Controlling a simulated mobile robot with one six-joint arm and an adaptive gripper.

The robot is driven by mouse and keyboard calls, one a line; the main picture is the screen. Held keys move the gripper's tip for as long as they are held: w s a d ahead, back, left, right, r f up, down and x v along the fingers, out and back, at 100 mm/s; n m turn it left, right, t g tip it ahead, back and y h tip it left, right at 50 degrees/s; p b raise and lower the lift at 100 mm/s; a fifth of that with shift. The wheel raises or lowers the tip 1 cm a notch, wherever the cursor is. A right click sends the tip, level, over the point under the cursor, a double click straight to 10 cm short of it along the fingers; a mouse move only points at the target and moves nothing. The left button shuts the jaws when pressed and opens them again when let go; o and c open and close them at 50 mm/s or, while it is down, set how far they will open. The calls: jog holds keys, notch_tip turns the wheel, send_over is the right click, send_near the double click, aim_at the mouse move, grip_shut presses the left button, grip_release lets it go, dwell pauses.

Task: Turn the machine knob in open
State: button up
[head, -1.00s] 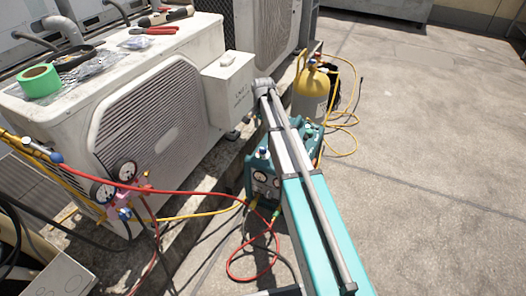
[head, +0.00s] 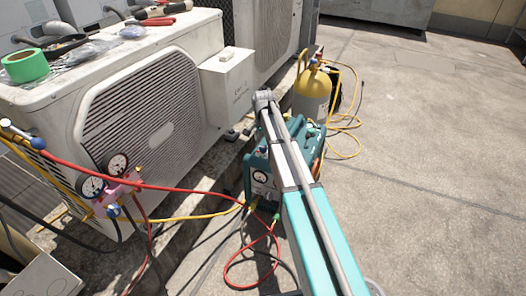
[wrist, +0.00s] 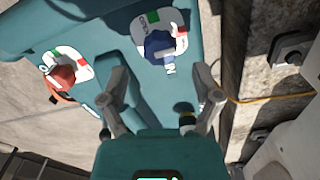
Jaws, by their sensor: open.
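The teal machine (head: 258,182) stands on the ground beside the condensers, partly hidden by my arm. In the wrist view its teal panel (wrist: 105,60) carries a blue knob (wrist: 158,48) on a white round label with green and red marks; the lettering beside it seems to read IN. A red knob (wrist: 62,76) on a similar label lies to the left. My gripper (wrist: 162,84) is open and empty, its fingers apart below the blue knob in the picture. The knob lies ahead between the finger lines, with no contact seen. In the head view the gripper is hidden.
A white condenser (head: 150,110) with tools on top stands left. Gauges (head: 104,175) with red and yellow hoses hang before it, and hoses run to the machine. A yellow cylinder (head: 312,90) stands behind. Open concrete (head: 430,150) lies right.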

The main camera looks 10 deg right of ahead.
aim_at(263, 147)
jog(key=shift+f+b, duration=1.45)
jog(key=shift+f, duration=0.25)
grip_shut()
